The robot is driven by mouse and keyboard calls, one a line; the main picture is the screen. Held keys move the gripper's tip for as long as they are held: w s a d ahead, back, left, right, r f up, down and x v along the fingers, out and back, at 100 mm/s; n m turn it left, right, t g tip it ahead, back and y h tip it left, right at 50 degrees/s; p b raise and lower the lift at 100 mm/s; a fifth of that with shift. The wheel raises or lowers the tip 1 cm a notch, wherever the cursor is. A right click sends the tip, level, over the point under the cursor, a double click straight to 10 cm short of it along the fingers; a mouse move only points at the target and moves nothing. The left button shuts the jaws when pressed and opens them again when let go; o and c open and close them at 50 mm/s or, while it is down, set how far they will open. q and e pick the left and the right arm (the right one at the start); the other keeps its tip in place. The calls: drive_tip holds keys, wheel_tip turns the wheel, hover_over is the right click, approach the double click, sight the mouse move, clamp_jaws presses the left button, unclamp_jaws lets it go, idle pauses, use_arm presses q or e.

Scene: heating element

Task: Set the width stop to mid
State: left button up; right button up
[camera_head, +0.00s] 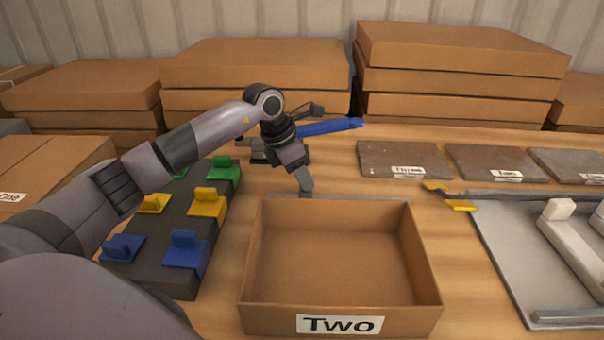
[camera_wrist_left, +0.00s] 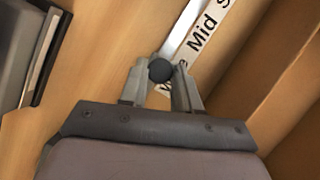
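The width stop's dark round knob (camera_wrist_left: 160,70) shows in the left wrist view, on a bright metal rail (camera_wrist_left: 188,27). In the head view my left gripper (camera_head: 306,186) points down just behind the "Two" box, which hides the knob. My right gripper is out of view.
An open cardboard box labelled "Two" (camera_head: 425,270) stands in front of the gripper. A dark block (camera_head: 150,272) with blue, yellow and green clips is to its left. A blue bar (camera_head: 330,127) lies behind. Labelled plates (camera_head: 390,155) and a grey fixture (camera_head: 515,250) are right.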

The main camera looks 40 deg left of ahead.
use_arm(q)
clamp_jaws()
drive_tip(key=w+d, duration=0.1)
drive_tip(key=d, duration=0.1)
drive_tip(key=w+d, duration=0.1)
drive_tip(key=d, duration=0.1)
drive_tip(key=w+d, duration=0.2)
drive_tip(key=shift+d, duration=0.2)
drive_tip(key=o, duration=0.6)
unclamp_jaws()
drive_tip(key=shift+v, duration=3.7)
drive_tip(key=shift+f, duration=0.1)
